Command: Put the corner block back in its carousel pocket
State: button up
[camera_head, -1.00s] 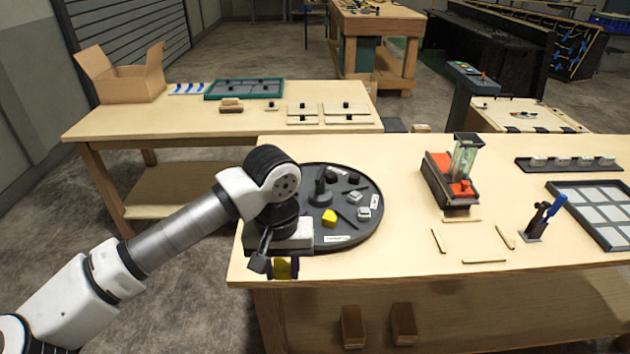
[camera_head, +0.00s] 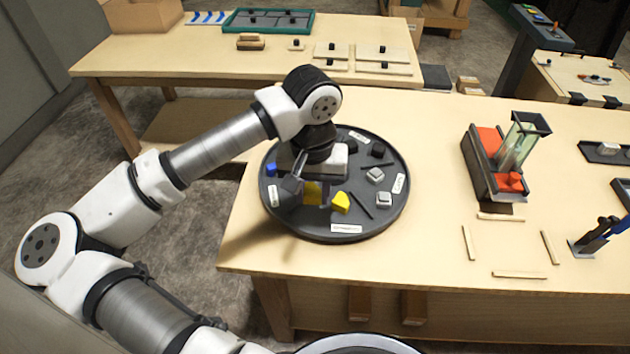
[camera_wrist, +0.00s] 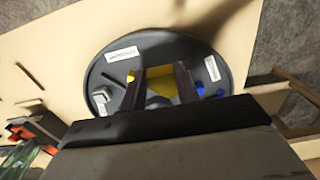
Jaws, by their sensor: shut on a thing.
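My gripper (camera_head: 308,192) is shut on a yellow block, which I take to be the corner block (camera_head: 314,194). In the wrist view the corner block (camera_wrist: 161,82) sits between the two dark fingers (camera_wrist: 158,88). The gripper hangs over the left front part of the round black carousel (camera_head: 300,231). The gap between block and disc is hard to judge. Another yellow piece (camera_head: 340,203) lies on the carousel just right of the held block. White labels mark the carousel's rim; their words are too small to read. My wrist hides part of the carousel's back left.
The carousel also carries a blue piece (camera_head: 271,169), grey pieces (camera_head: 384,199) and a dark piece (camera_head: 378,150), with thin dividers between sections. A red-and-black fixture (camera_head: 483,165) with a clear tube stands to the right. Thin wooden strips (camera_head: 519,274) lie before it. Tabletop between is clear.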

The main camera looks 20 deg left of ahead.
aim_at(313, 204)
jog(key=shift+f+b, duration=0.5)
jog(key=shift+f, duration=2.25)
jog(key=shift+f+b, duration=0.6)
jog(key=shift+b, duration=0.25)
jog(key=o, duration=1.1)
